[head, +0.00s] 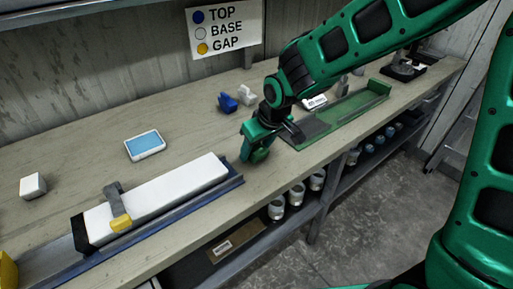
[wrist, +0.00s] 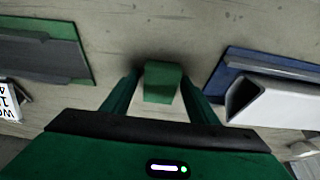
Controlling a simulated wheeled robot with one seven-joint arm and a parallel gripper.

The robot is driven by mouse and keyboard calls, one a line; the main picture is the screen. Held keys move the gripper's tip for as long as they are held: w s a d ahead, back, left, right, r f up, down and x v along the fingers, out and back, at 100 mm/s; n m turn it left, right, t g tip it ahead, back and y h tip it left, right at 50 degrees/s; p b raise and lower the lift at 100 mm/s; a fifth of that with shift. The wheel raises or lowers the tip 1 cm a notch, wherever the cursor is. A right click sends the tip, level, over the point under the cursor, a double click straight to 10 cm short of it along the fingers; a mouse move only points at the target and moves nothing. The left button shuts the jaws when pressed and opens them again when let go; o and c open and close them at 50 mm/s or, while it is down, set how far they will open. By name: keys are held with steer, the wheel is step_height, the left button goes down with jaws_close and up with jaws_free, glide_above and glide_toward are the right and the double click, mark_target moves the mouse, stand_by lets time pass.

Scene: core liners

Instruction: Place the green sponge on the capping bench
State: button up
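The green sponge (wrist: 162,82) is a small block between my two fingers in the wrist view, over the pale wooden bench top. Narrow gaps show between it and the fingers, more clearly on the left. In the head view my gripper (head: 258,148) points down low over the middle of the bench (head: 200,145), and the green sponge is hard to tell from the green fingers there. I take this long bench to be the capping bench; no label on it names it.
A white core box in a blue tray (head: 237,181) lies left of my gripper, with a grey and yellow clamp (head: 119,212). A green tray (head: 375,92) lies right. Blue and white blocks (head: 227,102) and a blue pad (head: 145,144) stand behind. Jars (head: 277,208) sit on a lower shelf.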

steer(key=shift+s+d+r, duration=0.1)
steer(key=shift+r, duration=0.45)
steer(key=v, duration=1.1)
steer(key=shift+s+d, duration=0.1)
steer(key=shift+d, duration=0.05)
steer(key=s+d+m+g+h, duration=0.1)
steer(key=s+d+m, duration=0.25)
steer(key=d, duration=0.85)
steer(key=s+d+m+h, duration=0.2)
steer(key=s+d+m, duration=0.15)
steer(key=d, duration=0.85)
steer(key=s+d+f+m+g, duration=0.1)
steer(key=s+d+m, duration=0.2)
steer(key=s, duration=0.6)
steer(key=s+d+f+m+g, duration=0.1)
steer(key=s+d+f+m, duration=0.1)
steer(key=s+d, duration=0.6)
steer(key=shift+s+f+m+g+y, duration=0.3)
steer(key=shift+s+m+g+y, duration=0.1)
steer(key=shift+m, duration=0.2)
